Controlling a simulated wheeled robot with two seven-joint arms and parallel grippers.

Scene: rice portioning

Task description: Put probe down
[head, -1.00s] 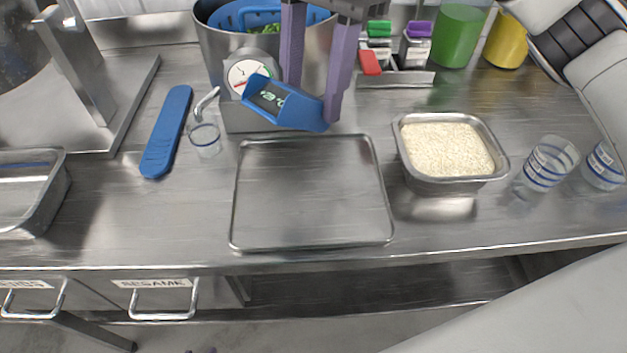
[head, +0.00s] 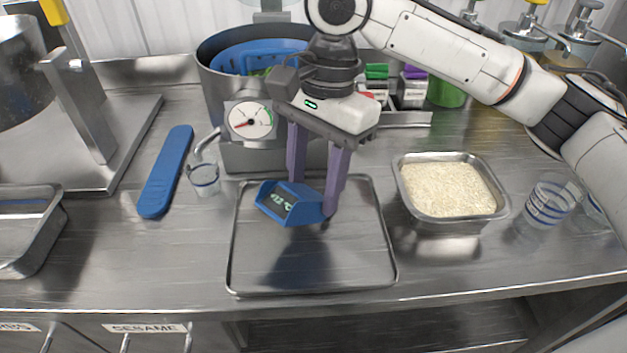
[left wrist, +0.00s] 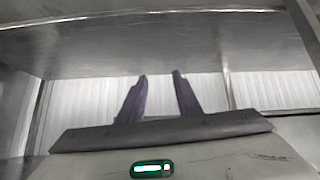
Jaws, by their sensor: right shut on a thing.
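The blue probe (head: 292,204), with a lit display showing a °C reading, is held tilted by my right gripper (head: 312,197). The gripper's purple fingers are shut on it, over the back half of the empty metal tray (head: 312,278). I cannot tell whether the probe touches the tray. My left gripper is outside the head view. In the left wrist view, its two purple fingers (left wrist: 160,95) stand apart with nothing between them.
A blue probe-shaped sleeve (head: 165,172) lies left of the tray, beside a small measuring cup (head: 204,180). A pot with a dial (head: 250,122) stands behind. A rice pan (head: 408,200) and clear cups (head: 548,203) stand to the right. The tray's front is clear.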

